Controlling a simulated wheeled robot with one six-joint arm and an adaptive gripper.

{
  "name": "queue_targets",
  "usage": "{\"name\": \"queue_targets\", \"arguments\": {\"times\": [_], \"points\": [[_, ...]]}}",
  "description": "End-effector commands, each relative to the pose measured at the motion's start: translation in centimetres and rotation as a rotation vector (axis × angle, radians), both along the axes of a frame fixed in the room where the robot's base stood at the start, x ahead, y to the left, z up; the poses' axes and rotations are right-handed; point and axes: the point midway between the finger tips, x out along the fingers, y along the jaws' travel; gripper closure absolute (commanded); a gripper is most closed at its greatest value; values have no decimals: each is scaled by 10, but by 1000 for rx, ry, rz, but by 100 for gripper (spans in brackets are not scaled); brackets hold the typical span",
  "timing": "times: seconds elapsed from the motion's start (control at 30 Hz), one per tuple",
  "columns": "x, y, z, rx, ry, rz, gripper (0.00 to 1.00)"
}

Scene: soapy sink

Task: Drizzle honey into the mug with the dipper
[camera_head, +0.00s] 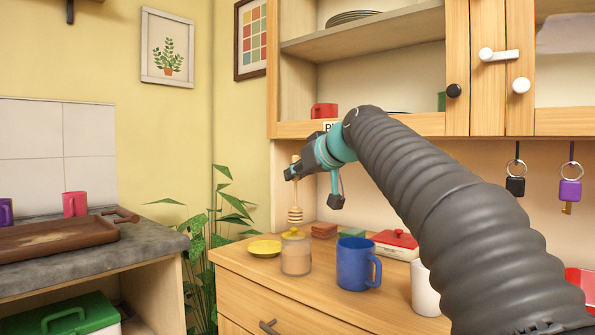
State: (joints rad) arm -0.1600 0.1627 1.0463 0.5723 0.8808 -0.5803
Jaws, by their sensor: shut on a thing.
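My gripper (297,171) is above the wooden counter and shut on the handle of the wooden honey dipper (295,214). The dipper hangs roughly upright with its grooved head down, just above the honey jar (296,257). The jar is pale and see-through with yellow at its top; whether the head touches it I cannot tell. A blue mug (354,264) stands upright to the right of the jar, its handle to the right. A white mug (424,290) stands further right, partly hidden by my arm.
A yellow round dish or lid (264,247) lies left of the jar. A red-lidded box (396,243), a green block (350,233) and a brown block (324,230) are behind the mugs. The cabinet (395,124) overhangs the counter's back. A grey counter with a tray (60,237) is at left.

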Motion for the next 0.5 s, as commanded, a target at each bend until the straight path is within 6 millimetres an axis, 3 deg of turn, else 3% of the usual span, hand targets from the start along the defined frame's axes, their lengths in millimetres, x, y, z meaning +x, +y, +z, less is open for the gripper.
{"name": "queue_targets", "arguments": {"times": [0.5], "points": [[-1, 1, -48, 0, 0, 0, 100]]}}
